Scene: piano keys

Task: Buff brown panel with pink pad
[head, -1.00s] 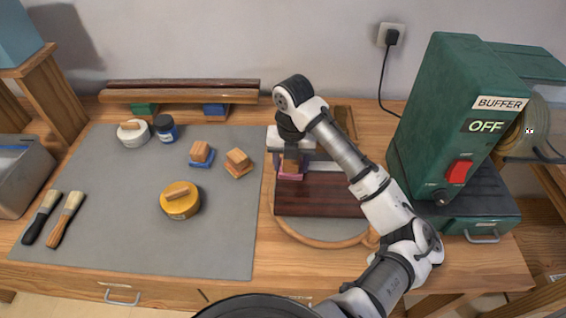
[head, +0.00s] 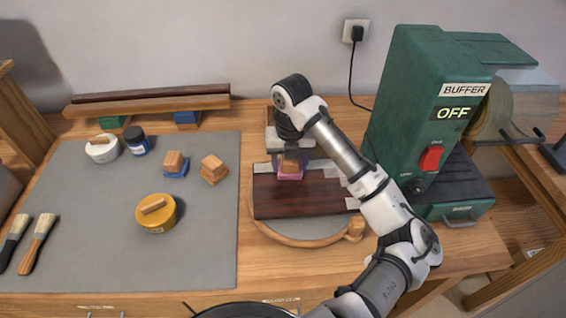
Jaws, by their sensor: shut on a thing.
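The brown panel (head: 300,203) is dark, reddish and glossy and lies flat on a round wood-rimmed board (head: 267,228). Pale strips (head: 262,168) show at its corners. The pink pad (head: 289,176) has a wooden block grip and sits at the panel's far edge, left of the middle. My gripper (head: 290,152) points down and is shut on the block of the pink pad. The pad seems to touch the panel, but the contact is hard to see.
A grey mat (head: 95,235) at left holds a yellow tin (head: 156,213), a white tin (head: 102,148), a blue jar (head: 137,140), blue-based (head: 174,164) and orange-based (head: 214,169) blocks and brushes (head: 37,243). The green buffer (head: 415,110), marked OFF, stands at right.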

